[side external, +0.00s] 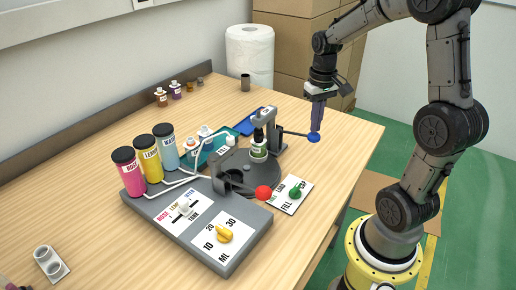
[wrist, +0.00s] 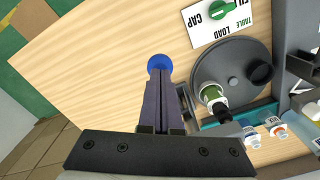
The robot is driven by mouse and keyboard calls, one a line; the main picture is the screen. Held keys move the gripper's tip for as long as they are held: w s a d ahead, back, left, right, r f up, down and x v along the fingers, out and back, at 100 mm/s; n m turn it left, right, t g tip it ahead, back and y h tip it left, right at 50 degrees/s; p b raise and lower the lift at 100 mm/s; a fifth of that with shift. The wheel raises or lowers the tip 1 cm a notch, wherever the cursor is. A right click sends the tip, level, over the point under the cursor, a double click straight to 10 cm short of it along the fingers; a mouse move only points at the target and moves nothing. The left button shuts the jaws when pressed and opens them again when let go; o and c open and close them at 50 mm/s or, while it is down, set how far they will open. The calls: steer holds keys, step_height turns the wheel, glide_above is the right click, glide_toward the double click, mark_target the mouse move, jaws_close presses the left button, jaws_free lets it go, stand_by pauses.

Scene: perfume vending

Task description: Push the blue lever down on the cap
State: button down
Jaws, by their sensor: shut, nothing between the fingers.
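The blue lever knob (side external: 314,138) sits at the end of a thin dark rod that reaches right from the capping post (side external: 271,135). It also shows in the wrist view (wrist: 160,62), just beyond my fingertips. My gripper (side external: 316,129) is shut and empty, pointing down, with its fingertips right above the knob. I cannot tell whether they touch it. A bottle with a green label (side external: 258,151) stands upright on the dark round table under the capping head, with a dark top. In the wrist view my gripper (wrist: 160,76) hides the rod.
A grey dispenser box (side external: 262,232) with a yellow dial and a red knob (side external: 263,193) is at the front. A white panel with a green dial (side external: 295,192) lies beside the round table (side external: 235,183). Pink, yellow and blue bottles stand left. The table's right side is clear.

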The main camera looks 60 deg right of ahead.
mark_target(314, 135)
steer(key=shift+f, duration=2.2)
steer(key=shift+r, duration=4.1)
